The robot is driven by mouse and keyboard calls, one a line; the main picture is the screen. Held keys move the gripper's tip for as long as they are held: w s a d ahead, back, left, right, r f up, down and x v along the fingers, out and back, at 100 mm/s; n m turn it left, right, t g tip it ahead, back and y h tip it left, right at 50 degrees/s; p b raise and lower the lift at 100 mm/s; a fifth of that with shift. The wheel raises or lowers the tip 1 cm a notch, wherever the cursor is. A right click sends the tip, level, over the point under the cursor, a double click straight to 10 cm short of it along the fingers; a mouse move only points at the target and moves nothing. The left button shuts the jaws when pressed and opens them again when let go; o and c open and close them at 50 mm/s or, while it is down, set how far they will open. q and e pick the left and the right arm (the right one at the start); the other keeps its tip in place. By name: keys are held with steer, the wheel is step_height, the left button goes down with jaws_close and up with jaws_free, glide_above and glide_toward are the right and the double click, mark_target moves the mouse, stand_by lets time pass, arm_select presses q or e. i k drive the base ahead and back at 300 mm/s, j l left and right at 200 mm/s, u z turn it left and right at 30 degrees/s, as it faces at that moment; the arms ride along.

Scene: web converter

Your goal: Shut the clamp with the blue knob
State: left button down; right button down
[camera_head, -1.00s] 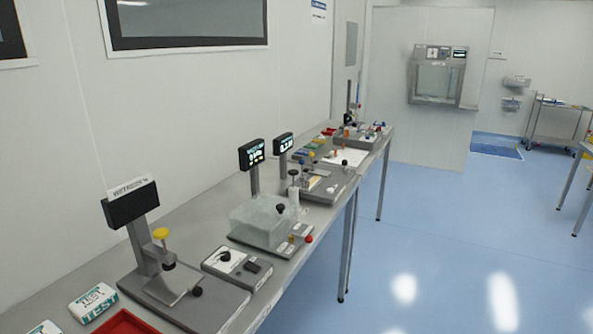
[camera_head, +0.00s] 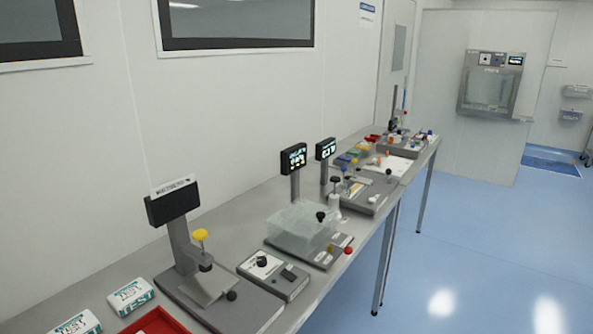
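No clamp with a blue knob can be made out for certain. Small blue parts show among the devices toward the far end of the long grey bench (camera_head: 225,205), too small to tell what they are. Farther along the bench, a grey device (camera_head: 372,203) carries several small knobs and levers. Neither of my grippers is in view.
A press with a yellow knob (camera_head: 200,235) stands nearest. A small control box (camera_head: 272,274), a clear-covered device (camera_head: 300,228) and white test boxes (camera_head: 130,296) also sit on the bench. A red tray (camera_head: 158,323) is at the bottom edge. The blue floor at right is clear.

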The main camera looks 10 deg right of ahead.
mark_target(343, 168)
steer(key=i+l+u, duration=0.35)
steer(key=l, duration=0.25)
steer(key=i+l+u, duration=0.15)
steer(key=l, duration=0.2)
steer(key=i+l+u, duration=0.2)
steer(key=l, duration=0.15)
steer(key=i+l, duration=0.1)
steer(key=l, duration=0.45)
steer(key=i, duration=0.05)
